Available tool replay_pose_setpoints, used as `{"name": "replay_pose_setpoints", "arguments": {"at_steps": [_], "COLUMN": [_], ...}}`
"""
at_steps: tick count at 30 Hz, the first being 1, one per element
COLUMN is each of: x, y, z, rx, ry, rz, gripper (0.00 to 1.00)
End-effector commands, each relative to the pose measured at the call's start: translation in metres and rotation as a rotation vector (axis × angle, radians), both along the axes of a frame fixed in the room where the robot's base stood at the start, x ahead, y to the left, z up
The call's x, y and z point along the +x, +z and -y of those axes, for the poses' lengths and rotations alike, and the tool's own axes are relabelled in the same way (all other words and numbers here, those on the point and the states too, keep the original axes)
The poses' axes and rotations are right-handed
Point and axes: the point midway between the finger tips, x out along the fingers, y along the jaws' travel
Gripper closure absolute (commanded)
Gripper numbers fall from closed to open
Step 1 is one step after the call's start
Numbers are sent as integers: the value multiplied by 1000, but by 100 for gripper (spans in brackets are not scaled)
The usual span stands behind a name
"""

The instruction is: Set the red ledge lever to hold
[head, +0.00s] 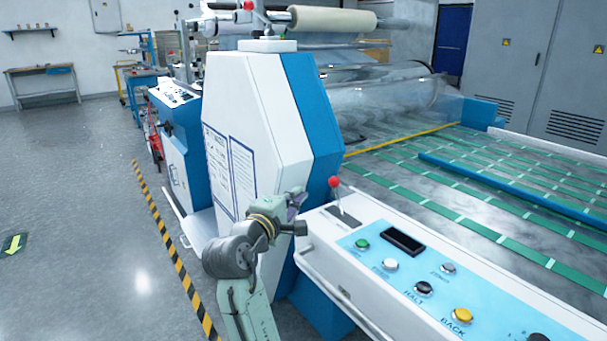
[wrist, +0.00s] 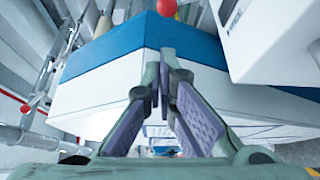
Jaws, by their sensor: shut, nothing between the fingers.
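The red ledge lever (head: 334,183) has a red ball knob on a thin, light stem. My gripper (head: 298,198) is left of the lever, beside the ledge's end, apart from the knob. In the wrist view my gripper (wrist: 164,88) has its purple-padded fingers meeting at the tips, with nothing between them. A red ball (wrist: 167,7) shows at the top edge there; I cannot tell which lever it belongs to. The plate's markings are too small to read.
A tall white and blue machine housing (head: 255,130) stands close behind my gripper. Several buttons (head: 424,288) and a dark display (head: 403,242) lie on the ledge right of the lever. A green-striped conveyor bed (head: 480,190) extends beyond. Open floor (head: 80,220) lies left of the hazard tape.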

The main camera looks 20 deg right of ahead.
Motion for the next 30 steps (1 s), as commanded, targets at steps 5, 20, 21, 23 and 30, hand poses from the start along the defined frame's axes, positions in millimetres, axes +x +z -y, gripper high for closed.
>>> {"name": "replay_pose_setpoints", "arguments": {"at_steps": [5,20,21,23,30], "x": [-4,8,13,21,52], "y": [-4,-3,-3,-3,-5], "z": [12,23,27,35,64], "rx": [-7,-7,-7,-8,-7], "ry": [-32,-33,-33,-34,-34], "rz": [-26,-27,-28,-29,-29], "gripper": [100,100,100,100,100]}}
